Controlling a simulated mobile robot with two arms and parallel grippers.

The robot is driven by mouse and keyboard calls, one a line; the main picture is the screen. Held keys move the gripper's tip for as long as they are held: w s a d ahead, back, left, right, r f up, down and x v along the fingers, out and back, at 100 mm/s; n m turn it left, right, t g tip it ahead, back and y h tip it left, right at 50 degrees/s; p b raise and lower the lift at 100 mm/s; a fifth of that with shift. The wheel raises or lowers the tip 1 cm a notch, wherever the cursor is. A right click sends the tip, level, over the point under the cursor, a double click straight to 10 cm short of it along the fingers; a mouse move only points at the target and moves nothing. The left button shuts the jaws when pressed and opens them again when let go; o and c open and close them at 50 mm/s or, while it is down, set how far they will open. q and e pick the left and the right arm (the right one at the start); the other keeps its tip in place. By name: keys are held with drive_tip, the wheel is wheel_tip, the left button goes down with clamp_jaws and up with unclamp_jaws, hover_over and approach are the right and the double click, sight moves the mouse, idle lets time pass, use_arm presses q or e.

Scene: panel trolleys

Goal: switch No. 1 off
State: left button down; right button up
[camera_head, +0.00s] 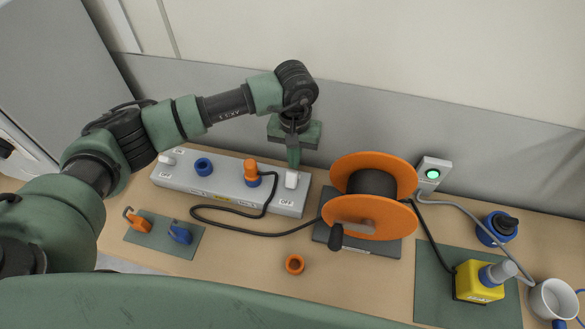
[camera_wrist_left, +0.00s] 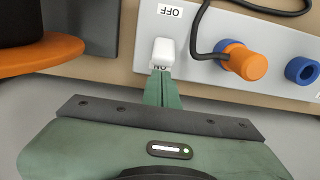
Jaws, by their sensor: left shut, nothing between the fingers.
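A grey panel box (camera_head: 222,188) lies on the table, with a white rocker switch at each end. The right-end switch (camera_head: 291,179) has an OFF label on its near side; in the left wrist view this switch (camera_wrist_left: 163,52) partly covers an ON label at its other side. The left-end switch (camera_head: 167,158) stands between its own ON and OFF labels. I cannot read which is No. 1. My left gripper (camera_head: 294,160) is shut and empty, pointing down at the ON side of the right-end switch; its fingertips (camera_wrist_left: 162,76) look very near it, contact unclear.
An orange plug (camera_head: 251,168) with a black cable and a blue socket (camera_head: 203,167) sit on the panel. An orange cable reel (camera_head: 372,195) stands close right. A wall box (camera_head: 433,172) shows a green light. An orange ring (camera_head: 294,265) lies in front.

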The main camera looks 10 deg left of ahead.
use_arm(q)
drive_tip(key=shift+s, duration=1.35)
drive_tip(key=shift+w+b, duration=0.65)
drive_tip(key=shift+b, duration=0.15)
drive_tip(key=shift+r+p, duration=0.45)
drive_tip(key=shift+r, duration=0.75)
drive_tip(key=shift+r+p, duration=0.55)
drive_tip(key=shift+r, duration=1.8)
drive_tip(key=shift+f, duration=0.1)
